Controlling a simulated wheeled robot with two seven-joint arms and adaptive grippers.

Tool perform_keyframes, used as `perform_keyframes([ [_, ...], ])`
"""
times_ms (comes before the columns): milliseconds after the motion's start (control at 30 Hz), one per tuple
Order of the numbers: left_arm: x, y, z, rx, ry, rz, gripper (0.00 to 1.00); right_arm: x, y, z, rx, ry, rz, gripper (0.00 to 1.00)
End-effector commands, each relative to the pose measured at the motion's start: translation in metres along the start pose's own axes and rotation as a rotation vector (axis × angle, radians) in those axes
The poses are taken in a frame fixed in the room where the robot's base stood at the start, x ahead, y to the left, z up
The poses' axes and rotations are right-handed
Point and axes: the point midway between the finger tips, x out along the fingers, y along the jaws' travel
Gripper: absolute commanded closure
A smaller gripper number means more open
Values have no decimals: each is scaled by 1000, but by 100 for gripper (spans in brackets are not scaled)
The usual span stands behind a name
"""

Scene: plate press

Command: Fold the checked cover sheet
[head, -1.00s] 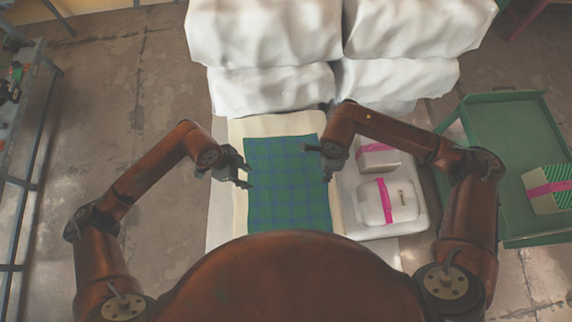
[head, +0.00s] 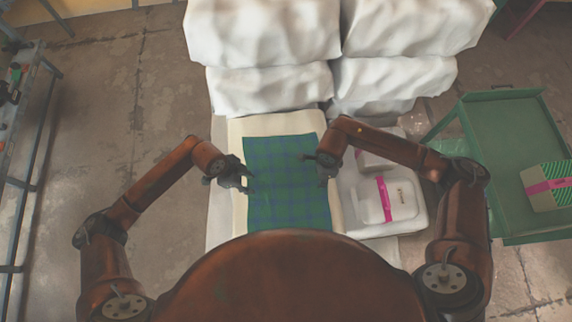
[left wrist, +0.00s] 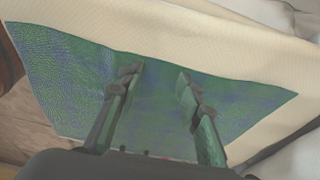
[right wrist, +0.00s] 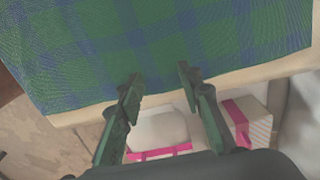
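The green and blue checked cover sheet (head: 287,185) lies flat and spread out on a cream board or pad. My left gripper (head: 247,176) is at the sheet's left edge. In the left wrist view the left gripper (left wrist: 158,80) has its fingers apart, with the sheet (left wrist: 235,105) showing between and beyond them. My right gripper (head: 325,168) is at the sheet's right edge. In the right wrist view the right gripper (right wrist: 160,80) has its fingers apart, close to the edge of the sheet (right wrist: 150,40). Neither gripper visibly holds cloth.
A white tray (head: 418,222) to the right holds white packages with pink bands (head: 386,200). Large white bundles (head: 265,35) stand behind. A green cart (head: 500,125) with a pink-banded box (head: 548,187) is at the far right. A metal shelf (head: 22,170) is at the left.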

Motion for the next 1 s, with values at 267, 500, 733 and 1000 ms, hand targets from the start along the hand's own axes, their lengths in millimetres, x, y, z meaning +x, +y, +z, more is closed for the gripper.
perform_keyframes([
  [267,4,1,1,-1,0,3,70,4,1,0,0,0,3,70],
  [500,4,1,2,-1,-1,4,78,4,1,0,0,0,4,78],
  [733,5,1,2,-2,-2,4,86,5,1,0,0,1,4,86],
  [1000,6,1,2,-2,-3,4,96,6,1,0,0,1,4,96],
])
